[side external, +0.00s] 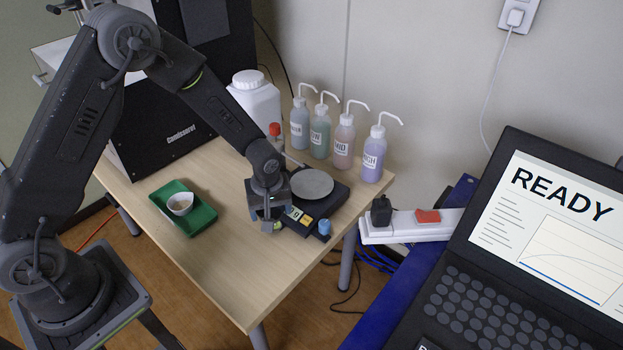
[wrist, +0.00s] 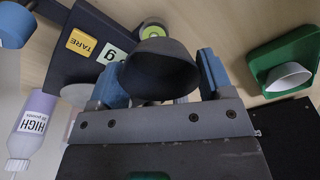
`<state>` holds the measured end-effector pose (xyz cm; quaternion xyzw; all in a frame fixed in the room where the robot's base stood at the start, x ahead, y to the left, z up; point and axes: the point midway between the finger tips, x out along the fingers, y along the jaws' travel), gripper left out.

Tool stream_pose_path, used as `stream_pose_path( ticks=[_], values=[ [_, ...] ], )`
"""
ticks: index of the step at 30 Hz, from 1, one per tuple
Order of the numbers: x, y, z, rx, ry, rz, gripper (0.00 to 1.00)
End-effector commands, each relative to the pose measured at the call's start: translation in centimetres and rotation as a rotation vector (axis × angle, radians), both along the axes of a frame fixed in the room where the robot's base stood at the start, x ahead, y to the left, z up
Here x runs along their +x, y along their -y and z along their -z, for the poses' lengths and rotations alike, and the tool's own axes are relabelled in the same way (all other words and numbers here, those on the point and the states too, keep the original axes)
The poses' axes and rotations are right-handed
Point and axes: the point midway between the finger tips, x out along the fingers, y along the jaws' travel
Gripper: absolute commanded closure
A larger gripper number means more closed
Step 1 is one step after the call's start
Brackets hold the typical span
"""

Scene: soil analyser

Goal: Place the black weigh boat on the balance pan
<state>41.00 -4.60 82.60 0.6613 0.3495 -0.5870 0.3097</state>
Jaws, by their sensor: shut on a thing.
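The black weigh boat (wrist: 158,72) sits between the two blue fingers of my gripper (wrist: 160,82) in the wrist view, and the gripper is shut on it. In the side view my gripper (side external: 269,218) is low at the front left of the balance (side external: 324,208), beside its display and buttons. The boat cannot be made out clearly there. The round grey balance pan (side external: 312,184) is bare and lies behind and right of the gripper. The balance's dark body (wrist: 75,45) with its yellow TARE button shows at upper left in the wrist view.
A green tray (side external: 203,220) with a white cup (side external: 180,204) stands left of the gripper. Several wash bottles (side external: 343,140) and a white jar (side external: 257,105) stand behind the balance. A blue-capped item (side external: 324,228) is at its front right. The front table is clear.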

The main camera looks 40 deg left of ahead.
Motion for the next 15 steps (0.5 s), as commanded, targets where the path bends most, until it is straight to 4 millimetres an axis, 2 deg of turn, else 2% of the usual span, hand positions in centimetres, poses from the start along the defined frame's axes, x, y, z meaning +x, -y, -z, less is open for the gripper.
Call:
stream_pose_path(
  ticks=[3,9,15],
  values=[
    [3.1,-0.1,0.1,0.0,0.002,-0.003,0.42],
    [7.5,-0.1,0.1,0.0,0.002,-0.002,0.42],
    [10.8,-0.1,0.0,0.0,0.0,-0.003,0.42]
  ],
)
